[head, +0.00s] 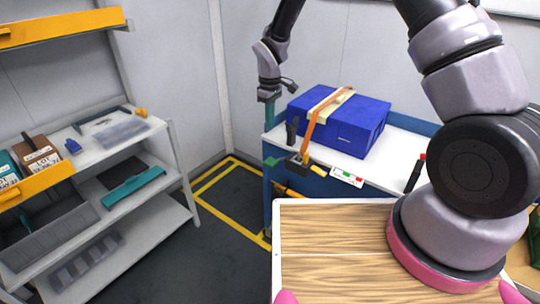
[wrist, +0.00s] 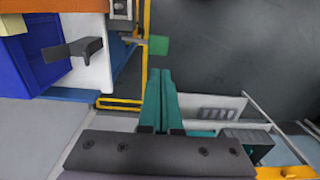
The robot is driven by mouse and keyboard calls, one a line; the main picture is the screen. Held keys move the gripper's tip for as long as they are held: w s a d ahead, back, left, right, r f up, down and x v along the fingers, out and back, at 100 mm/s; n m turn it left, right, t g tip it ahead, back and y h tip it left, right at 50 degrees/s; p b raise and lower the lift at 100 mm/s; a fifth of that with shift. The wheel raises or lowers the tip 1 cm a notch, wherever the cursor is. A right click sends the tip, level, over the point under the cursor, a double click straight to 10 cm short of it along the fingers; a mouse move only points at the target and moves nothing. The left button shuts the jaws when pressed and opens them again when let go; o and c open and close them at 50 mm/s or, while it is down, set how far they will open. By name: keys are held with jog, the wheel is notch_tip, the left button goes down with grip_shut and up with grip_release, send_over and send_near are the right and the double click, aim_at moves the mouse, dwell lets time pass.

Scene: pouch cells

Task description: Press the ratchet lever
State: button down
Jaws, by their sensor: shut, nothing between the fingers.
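A blue box (head: 345,120) with an orange strap (head: 313,118) over it sits on a white-topped bench. A black lever-like piece (head: 291,131) stands out beside the box's left end. It also shows in the wrist view (wrist: 78,48), with a crosspiece at its outer end; I take it for the ratchet lever, but cannot be sure. My gripper (head: 269,108) is above the bench's left end, left of the lever and apart from it. In the wrist view its teal fingers (wrist: 160,78) are together and empty. The ratchet's body is not clear.
A shelf unit (head: 140,180) stands left, beyond clear floor with yellow lines. A wooden tray (head: 330,215) is close in front.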

aim_at(270, 161)
notch_tip(270, 161, down, 14)
dwell(0.6)
dwell(0.4)
